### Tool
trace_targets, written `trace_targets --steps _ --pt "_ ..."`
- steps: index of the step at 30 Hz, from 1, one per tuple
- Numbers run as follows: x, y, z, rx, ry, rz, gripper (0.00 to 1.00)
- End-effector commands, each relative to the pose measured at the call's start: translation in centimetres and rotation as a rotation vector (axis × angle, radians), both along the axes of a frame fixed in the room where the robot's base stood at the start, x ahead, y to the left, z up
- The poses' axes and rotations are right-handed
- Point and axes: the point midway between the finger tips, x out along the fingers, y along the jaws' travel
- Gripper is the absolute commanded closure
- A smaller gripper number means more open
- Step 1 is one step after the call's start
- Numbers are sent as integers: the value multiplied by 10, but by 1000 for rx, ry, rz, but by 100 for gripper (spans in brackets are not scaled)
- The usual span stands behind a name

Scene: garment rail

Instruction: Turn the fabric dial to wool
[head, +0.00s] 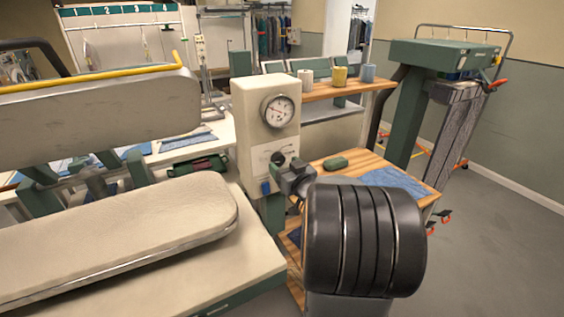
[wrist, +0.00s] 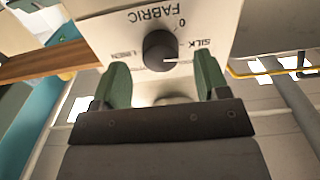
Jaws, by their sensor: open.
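The fabric dial (head: 278,158) is a black round knob on the cream control box (head: 254,110), below a round gauge. In the wrist view the dial (wrist: 158,48) appears upside down, with FABRIC, 0, SILK and LINEN legible around it. No wool label is legible. Whether the fingertips reach the knob's depth is unclear. In the head view my gripper (head: 290,177) is just in front of the dial.
A padded pressing board (head: 120,235) and its raised upper plate (head: 100,110) are at left. A wooden table (head: 345,160) with a green block (head: 335,163) and blue cloth (head: 395,180) lies behind my arm. Thread spools stand on a shelf (head: 320,92).

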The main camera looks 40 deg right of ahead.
Motion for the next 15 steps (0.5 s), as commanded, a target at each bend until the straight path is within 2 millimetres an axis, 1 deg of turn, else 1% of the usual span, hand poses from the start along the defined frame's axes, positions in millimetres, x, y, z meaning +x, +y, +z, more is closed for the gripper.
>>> trace_targets --steps 1,6,15 --pt "6 -1 0 0 1 2 32" --pt "19 -2 1 0 0 1 32" --pt "23 -3 0 0 0 -1 32"
